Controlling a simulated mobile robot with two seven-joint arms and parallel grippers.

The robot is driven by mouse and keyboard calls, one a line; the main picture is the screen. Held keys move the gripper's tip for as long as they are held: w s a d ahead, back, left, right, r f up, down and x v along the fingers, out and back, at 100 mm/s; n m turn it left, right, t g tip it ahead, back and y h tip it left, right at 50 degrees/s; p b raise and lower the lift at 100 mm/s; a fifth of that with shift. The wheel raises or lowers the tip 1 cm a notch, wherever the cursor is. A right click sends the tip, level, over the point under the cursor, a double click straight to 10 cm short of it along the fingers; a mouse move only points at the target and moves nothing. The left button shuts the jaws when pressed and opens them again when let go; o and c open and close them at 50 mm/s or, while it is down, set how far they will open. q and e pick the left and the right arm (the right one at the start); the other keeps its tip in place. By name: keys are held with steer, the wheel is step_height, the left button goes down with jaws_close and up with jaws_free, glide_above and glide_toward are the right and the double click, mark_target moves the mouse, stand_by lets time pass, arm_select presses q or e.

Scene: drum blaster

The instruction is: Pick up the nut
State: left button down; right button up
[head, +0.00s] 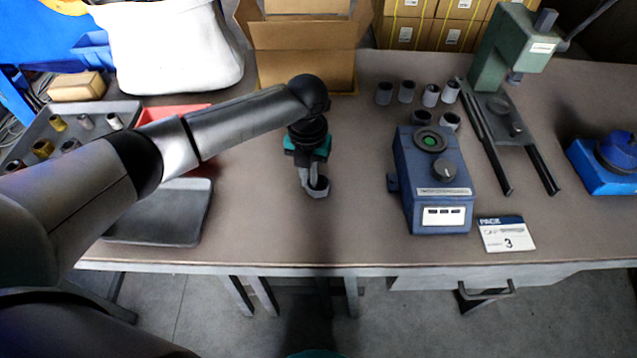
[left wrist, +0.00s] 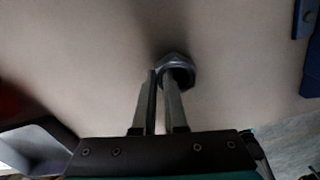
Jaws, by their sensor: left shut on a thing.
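The nut (left wrist: 177,64) is a dark grey metal ring with a hexagonal outline. In the left wrist view it sits at the tips of my left gripper (left wrist: 160,82), with one finger reaching into its hole and the other on its outer side. In the head view my left gripper (head: 312,184) points down over the middle of the table, and the nut (head: 319,188) shows at its fingertips. The gripper is shut on the nut's wall. I cannot tell whether the nut touches the table. My right gripper is not in view.
A blue device (head: 436,180) with a green button stands right of my left gripper, with several grey cylinders (head: 407,91) behind it. A black tray (head: 160,215) lies to the left. A cardboard box (head: 303,50) stands behind. The table around the gripper is clear.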

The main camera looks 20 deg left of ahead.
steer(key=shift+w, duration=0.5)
